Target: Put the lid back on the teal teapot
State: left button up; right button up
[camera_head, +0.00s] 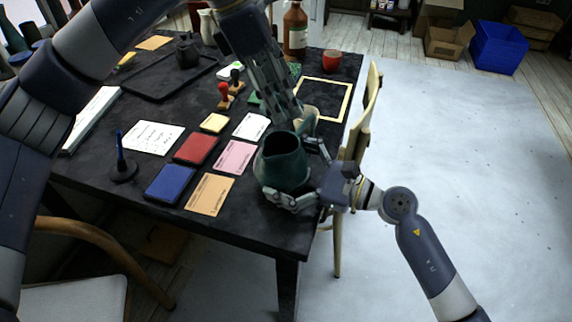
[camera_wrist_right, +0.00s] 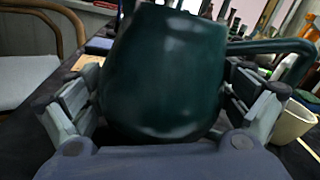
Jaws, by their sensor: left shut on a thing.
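The teal teapot (camera_head: 284,163) stands at the table's right edge, its dark mouth uncovered. In the right wrist view the teapot (camera_wrist_right: 165,75) fills the middle, and its handle (camera_wrist_right: 270,46) reaches right. My right gripper (camera_head: 307,172) comes from the right with its fingers spread on either side of the teapot's body. In the right wrist view the fingers (camera_wrist_right: 160,100) are close to its sides; I cannot tell whether they touch. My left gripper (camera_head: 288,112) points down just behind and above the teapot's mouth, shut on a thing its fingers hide. I cannot make out the lid.
A cream cup (camera_wrist_right: 293,122) is close to the right fingers. A wooden chair (camera_head: 362,110) stands against the table's right side. Ink pads, including a red one (camera_head: 195,148) and a blue one (camera_head: 170,184), lie left of the teapot. A red cup (camera_head: 331,61) stands farther back.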

aim_at(290, 156)
jog(key=shift+c, duration=1.1)
pick_arm(q)
jog(key=shift+a+f, duration=0.1)
jog(key=shift+f, duration=2.25)
jog(key=shift+f, duration=0.1)
jog(key=shift+f, duration=0.75)
jog(key=shift+f, duration=0.7)
jog(key=o, duration=1.1)
jog(key=shift+o, duration=0.2)
